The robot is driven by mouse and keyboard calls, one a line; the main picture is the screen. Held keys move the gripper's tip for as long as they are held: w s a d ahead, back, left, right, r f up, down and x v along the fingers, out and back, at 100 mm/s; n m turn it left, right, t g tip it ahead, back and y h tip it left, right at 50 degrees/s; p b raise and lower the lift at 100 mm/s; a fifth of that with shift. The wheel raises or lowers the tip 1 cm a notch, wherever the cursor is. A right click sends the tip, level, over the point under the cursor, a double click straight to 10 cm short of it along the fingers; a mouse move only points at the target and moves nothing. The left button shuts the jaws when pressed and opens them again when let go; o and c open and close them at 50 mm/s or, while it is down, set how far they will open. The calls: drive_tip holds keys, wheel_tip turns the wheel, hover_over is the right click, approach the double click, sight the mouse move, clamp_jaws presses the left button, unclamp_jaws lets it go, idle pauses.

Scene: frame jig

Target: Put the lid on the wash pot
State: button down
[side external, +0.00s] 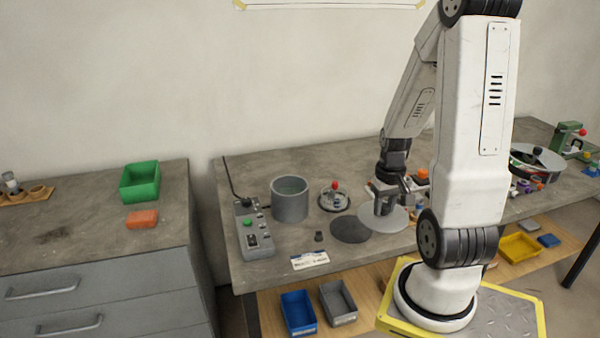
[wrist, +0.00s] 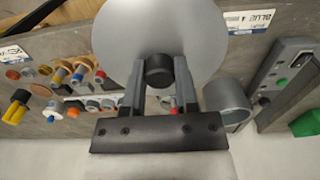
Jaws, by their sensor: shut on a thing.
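The wash pot (side external: 290,203) is an open grey cylinder standing upright on the bench, left of my gripper; in the wrist view it shows at the right (wrist: 237,116). The lid (side external: 384,222) is a flat light-grey disc with a black knob. My gripper (side external: 381,206) is shut on the knob, with one finger on each side of it, as the wrist view shows for the lid (wrist: 158,28) and the gripper (wrist: 158,72). The lid looks roughly level and is apart from the pot. Its height above the bench is hard to tell.
A dark round patch (side external: 350,229) lies on the bench left of the lid. A round fixture with a red knob (side external: 334,197) stands between pot and lid. A control box (side external: 252,230) is left of the pot. A small dark cylinder (side external: 319,236) stands in front.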

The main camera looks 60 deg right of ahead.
drive_tip(key=shift+d, duration=0.1)
idle(0.3)
drive_tip(key=shift+w+d+r, duration=0.15)
drive_tip(key=shift+w+d, duration=0.2)
drive_tip(key=shift+w, duration=0.15)
drive_tip(key=w+d+n, duration=0.3)
drive_tip(key=w, duration=1.2)
drive_tip(key=w+d+r+n, duration=0.1)
drive_tip(key=w+d+n, duration=0.2)
drive_tip(key=w, duration=1.2)
drive_tip(key=shift+d+r, duration=0.25)
drive_tip(key=shift+d, duration=0.35)
drive_tip(key=shift+f, duration=0.15)
drive_tip(key=shift+f, duration=2.35)
drive_tip(key=shift+f, duration=0.8)
